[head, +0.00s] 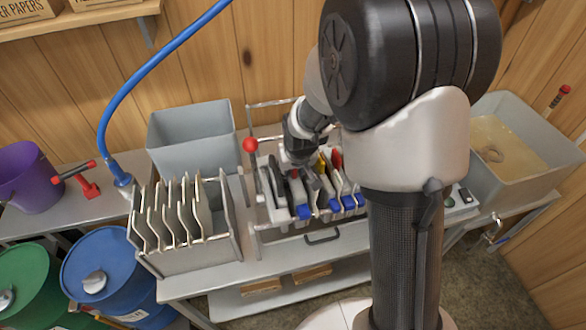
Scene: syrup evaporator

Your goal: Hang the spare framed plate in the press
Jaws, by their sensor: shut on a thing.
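The press (264,215) stands on the metal bench in the middle of the head view. Several framed plates hang in it side by side, with blue, red and yellow ends showing. My gripper (300,160) is over the left part of the press and is shut on a framed plate (298,192). This plate looks dark, with a blue end at the front, and is among or just above the others. I cannot tell whether it rests on the press rails. My arm hides the right part of the press, and the fingertips are hard to make out.
Left of the press, a grey rack (190,262) holds several cream plates upright. A grey bin (192,138) stands behind it. A red ball knob (250,145) sits at the press's left. A basin of amber liquid (508,146) is at right. A blue hose (128,83) arches at left.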

